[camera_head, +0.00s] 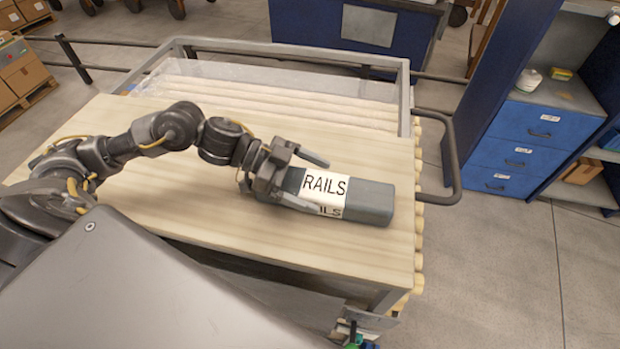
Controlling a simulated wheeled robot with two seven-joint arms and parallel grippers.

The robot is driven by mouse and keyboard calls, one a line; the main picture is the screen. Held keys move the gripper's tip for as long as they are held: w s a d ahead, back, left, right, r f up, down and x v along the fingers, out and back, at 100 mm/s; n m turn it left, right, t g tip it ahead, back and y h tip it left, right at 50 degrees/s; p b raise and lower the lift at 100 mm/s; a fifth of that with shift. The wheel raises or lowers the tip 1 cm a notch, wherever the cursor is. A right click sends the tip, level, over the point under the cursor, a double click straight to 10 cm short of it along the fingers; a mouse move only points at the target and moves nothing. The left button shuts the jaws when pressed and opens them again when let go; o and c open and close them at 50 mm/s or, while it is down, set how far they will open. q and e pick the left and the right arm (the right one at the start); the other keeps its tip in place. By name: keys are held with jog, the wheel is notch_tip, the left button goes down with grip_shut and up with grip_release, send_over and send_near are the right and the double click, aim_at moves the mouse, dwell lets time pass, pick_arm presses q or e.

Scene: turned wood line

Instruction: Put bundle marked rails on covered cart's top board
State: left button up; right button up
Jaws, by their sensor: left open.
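The bundle marked RAILS (370,202) is a dark grey block with a white label band, lying flat on the pale wooden top board (150,200) of the cart, near its right side. My left gripper (312,184) is at the bundle's left end, its open fingers reaching along either side of that end. Whether the fingers touch the bundle I cannot tell. The cart (195,45) has a grey metal frame, and clear covering lies over pale wooden lengths behind the board. My right gripper is not in view.
A dark push handle (455,165) curves out at the cart's right. A blue drawer cabinet (520,140) stands further right, and a blue bin (345,35) stands behind. Cardboard boxes (22,72) sit at the far left. The board left of the bundle is partly under my arm.

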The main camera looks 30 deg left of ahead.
pick_arm(q)
jog(key=shift+r, duration=0.1)
jog(key=shift+a, duration=0.1)
jog(key=b+v, duration=0.4)
jog(key=v, duration=0.6)
jog(key=shift+s+a+r+b, duration=0.2)
jog(key=shift+a+r+b, duration=0.15)
jog(key=shift+a+r, duration=0.3)
jog(key=shift+a+f, duration=0.1)
